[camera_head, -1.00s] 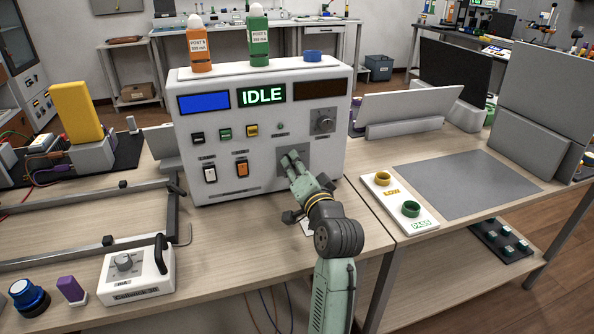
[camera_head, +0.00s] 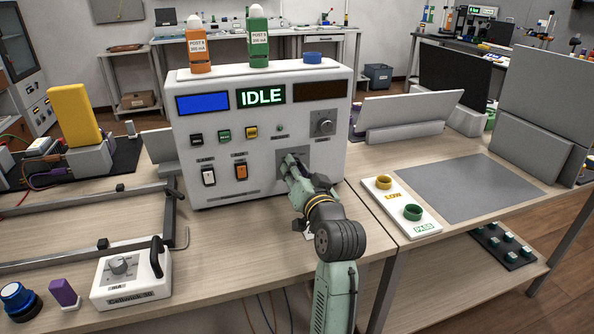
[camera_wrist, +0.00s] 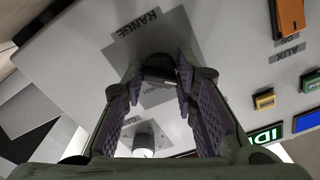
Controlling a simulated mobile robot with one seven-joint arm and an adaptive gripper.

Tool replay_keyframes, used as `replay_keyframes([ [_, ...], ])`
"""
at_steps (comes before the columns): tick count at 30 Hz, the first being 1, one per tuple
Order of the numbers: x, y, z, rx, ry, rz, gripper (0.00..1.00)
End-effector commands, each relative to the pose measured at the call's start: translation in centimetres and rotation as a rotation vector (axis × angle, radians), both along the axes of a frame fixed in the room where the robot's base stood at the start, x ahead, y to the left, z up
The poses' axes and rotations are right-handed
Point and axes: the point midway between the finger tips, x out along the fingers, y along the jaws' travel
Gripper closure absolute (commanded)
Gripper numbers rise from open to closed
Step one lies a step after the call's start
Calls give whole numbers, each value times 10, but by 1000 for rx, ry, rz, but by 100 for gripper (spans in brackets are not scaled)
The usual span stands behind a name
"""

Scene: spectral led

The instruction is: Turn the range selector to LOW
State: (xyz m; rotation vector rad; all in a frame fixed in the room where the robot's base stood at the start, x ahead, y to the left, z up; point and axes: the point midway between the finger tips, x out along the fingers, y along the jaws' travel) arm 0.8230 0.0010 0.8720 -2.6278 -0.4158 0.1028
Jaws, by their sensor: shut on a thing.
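The range selector is a dark knob (camera_wrist: 160,74) on a grey plate at the lower right of the white instrument's front (camera_head: 262,130). The word RANGE (camera_wrist: 136,36) shows beside it in the wrist view. My gripper (camera_wrist: 161,80) is at the knob, its two ribbed fingers closed on it from either side. In the head view my gripper (camera_head: 289,163) hides the knob and most of its markings, so I cannot read which setting it points to. The instrument's screen (camera_head: 261,95) reads IDLE.
Another knob (camera_head: 324,127) sits above the selector. Two rocker switches (camera_head: 209,177) (camera_head: 241,172) and small buttons lie to its left. A tray with yellow and green rings (camera_head: 400,205) is on the right table. A boxed dial unit (camera_head: 131,276) stands at front left.

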Motion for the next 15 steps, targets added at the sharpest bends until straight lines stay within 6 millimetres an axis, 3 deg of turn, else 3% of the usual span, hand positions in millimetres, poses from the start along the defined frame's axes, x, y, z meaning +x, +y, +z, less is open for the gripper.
replay_keyframes([
  [6, 0, 0, 0, -1, 1, 0, 100],
  [7, 0, 0, 0, -1, 1, 0, 71],
  [15, 0, 0, 0, 0, 1, 0, 53],
])
